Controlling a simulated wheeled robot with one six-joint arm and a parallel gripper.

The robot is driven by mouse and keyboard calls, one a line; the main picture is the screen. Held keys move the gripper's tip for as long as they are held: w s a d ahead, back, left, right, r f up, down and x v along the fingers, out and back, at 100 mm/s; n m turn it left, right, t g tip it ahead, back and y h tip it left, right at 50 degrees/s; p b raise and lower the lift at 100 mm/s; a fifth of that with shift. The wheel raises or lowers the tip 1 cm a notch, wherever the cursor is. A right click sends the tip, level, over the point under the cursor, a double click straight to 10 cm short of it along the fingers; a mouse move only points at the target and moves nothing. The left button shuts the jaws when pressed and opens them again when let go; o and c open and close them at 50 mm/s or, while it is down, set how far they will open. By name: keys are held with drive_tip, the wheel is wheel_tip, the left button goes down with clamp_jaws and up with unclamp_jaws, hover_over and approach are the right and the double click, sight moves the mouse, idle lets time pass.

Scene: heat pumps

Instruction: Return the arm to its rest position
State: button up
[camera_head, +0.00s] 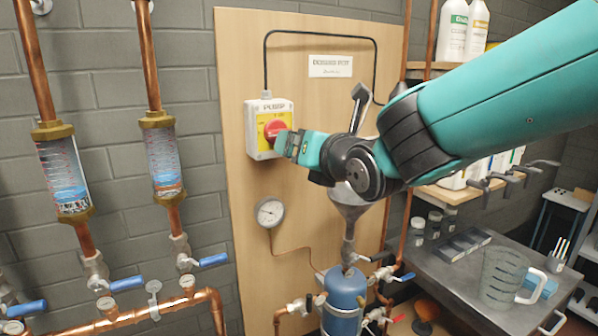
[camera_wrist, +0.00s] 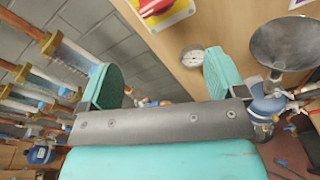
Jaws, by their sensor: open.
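My arm reaches in from the right of the head view, teal with dark joints. My gripper (camera_head: 292,146) is at the pump switch box (camera_head: 254,148), close to its red knob (camera_head: 276,130). In the head view the fingertips overlap the knob's lower right edge; I cannot tell whether they touch it. In the wrist view my gripper (camera_wrist: 163,82) has its two teal fingers wide apart with nothing between them. There the red knob (camera_wrist: 155,5) and its yellow plate are cut off at the top edge, beyond the fingers.
A wooden panel (camera_head: 240,60) carries the box and a gauge (camera_head: 269,212). A metal funnel (camera_head: 352,200) stands over a blue tank (camera_head: 345,290) below my wrist. Copper pipes with flow meters (camera_head: 64,175) and blue-handled valves stand left. A measuring jug (camera_head: 503,275) is on the right bench.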

drive_tip(key=s+d+f+m+g+h+b, duration=0.1)
drive_tip(key=s+d+f+m+g, duration=0.3)
drive_tip(key=s+m, duration=0.6)
drive_tip(key=s+d+f+m+g+h+b, duration=0.1)
drive_tip(key=s+d+f+m+g, duration=0.4)
drive_tip(key=s+m, duration=0.4)
drive_tip(key=s+d+f+m+g+h+b, duration=0.1)
drive_tip(key=s+d+f+m+g, duration=0.3)
drive_tip(key=s+m, duration=0.6)
drive_tip(key=shift+s+d+f+m+g, duration=0.2)
drive_tip(key=shift+s+f+m+g, duration=0.15)
drive_tip(key=shift+f+m+g, duration=0.45)
drive_tip(key=shift+r, duration=0.1)
